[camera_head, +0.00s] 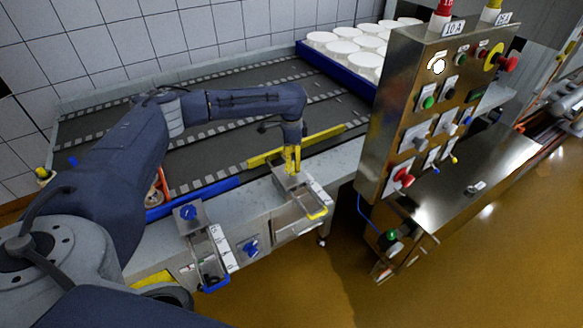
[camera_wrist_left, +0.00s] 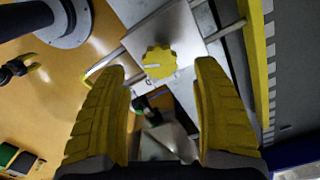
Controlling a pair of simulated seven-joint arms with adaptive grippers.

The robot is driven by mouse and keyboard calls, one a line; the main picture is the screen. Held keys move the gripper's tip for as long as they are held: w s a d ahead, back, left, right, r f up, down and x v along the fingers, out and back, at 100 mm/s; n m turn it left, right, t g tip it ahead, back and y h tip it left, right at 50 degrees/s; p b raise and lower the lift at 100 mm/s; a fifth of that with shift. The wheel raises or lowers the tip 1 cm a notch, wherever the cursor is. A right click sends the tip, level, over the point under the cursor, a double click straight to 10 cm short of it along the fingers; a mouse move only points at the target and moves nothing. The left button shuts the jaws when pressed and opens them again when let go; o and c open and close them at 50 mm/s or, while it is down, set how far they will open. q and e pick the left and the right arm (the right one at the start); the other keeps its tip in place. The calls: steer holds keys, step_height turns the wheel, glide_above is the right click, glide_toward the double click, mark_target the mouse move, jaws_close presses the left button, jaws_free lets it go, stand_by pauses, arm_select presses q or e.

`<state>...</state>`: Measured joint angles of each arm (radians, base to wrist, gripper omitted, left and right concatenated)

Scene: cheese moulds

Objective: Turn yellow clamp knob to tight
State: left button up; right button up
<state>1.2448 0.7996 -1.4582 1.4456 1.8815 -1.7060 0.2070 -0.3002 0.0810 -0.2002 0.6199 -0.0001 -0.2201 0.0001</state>
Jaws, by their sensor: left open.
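The yellow clamp knob (camera_wrist_left: 165,57) is a scalloped disc on a grey metal plate (camera_wrist_left: 190,48) in the left wrist view. A short pale line on it points left. In the head view the knob is hidden at or behind my gripper above the yellow-handled clamp plate (camera_head: 285,183). My left gripper (camera_head: 291,168) points down over that plate with yellow fingers. In the left wrist view its fingers (camera_wrist_left: 161,67) are spread apart, with the knob showing between and beyond the tips. I cannot tell any contact. My right gripper is not in view.
A second clamp with a blue knob (camera_head: 188,212) stands to the left. A yellow rail (camera_head: 325,134) runs along the dark conveyor (camera_head: 215,145) just behind my gripper. A steel control box (camera_head: 400,110) stands to the right. White moulds (camera_head: 343,47) fill a blue tray behind.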

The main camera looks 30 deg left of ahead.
arm_select(q)
steer(key=shift+f, duration=2.25)
steer(key=shift+o, duration=0.2)
steer(key=c, duration=1.3)
steer(key=shift+c, duration=0.2)
steer(key=shift+m, duration=0.6)
steer(key=o, duration=1.3)
